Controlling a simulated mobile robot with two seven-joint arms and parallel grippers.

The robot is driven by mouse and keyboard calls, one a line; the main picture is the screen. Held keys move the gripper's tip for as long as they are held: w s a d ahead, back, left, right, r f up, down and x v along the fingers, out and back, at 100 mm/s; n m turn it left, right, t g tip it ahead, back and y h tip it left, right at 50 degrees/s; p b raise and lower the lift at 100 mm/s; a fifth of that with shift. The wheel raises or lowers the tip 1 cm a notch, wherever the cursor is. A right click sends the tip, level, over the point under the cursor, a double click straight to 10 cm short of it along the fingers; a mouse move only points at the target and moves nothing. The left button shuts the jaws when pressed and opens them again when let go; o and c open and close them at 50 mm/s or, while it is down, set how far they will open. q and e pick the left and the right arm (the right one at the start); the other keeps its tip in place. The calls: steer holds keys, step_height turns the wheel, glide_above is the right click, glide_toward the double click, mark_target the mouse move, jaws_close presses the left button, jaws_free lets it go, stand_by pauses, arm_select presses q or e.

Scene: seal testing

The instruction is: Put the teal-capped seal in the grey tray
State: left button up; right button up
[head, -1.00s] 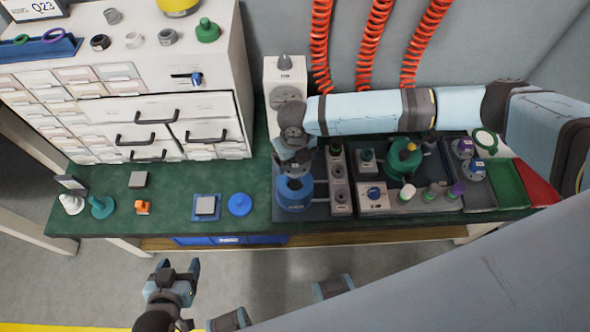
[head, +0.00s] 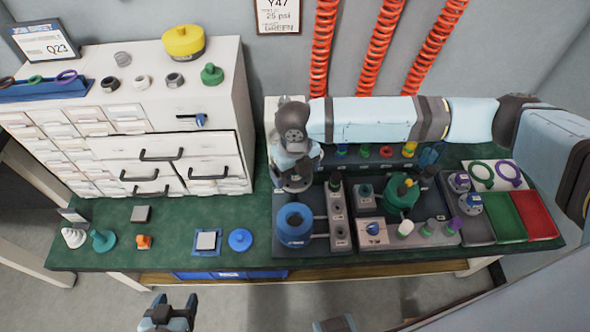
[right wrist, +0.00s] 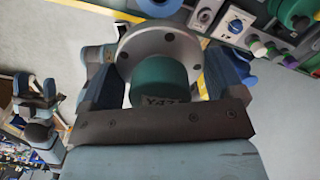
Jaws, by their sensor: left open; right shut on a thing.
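My right gripper (head: 296,170) is shut on the teal-capped seal, up behind the blue round fixture (head: 294,226). In the right wrist view the teal cap (right wrist: 158,80), marked Y47, sits between the fingers, with a round grey bolted flange (right wrist: 160,48) beyond it. In the head view the flange (head: 296,184) shows below the gripper; the cap is mostly hidden. The grey tray (head: 480,235) is at the right of the bench, left of the green tray, and holds two seals with blue-purple caps. My left gripper (head: 175,301) is open and empty, low in front of the bench.
The green tray (head: 504,216) and red tray (head: 537,214) look empty. Between fixture and trays stand a grey block with holes (head: 338,215) and a test unit with a green wheel (head: 402,194). A white drawer cabinet (head: 225,120) stands left. My right arm spans the bench's back.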

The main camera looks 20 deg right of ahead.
steer(key=shift+r+p, duration=1.35)
steer(key=shift+r, duration=0.15)
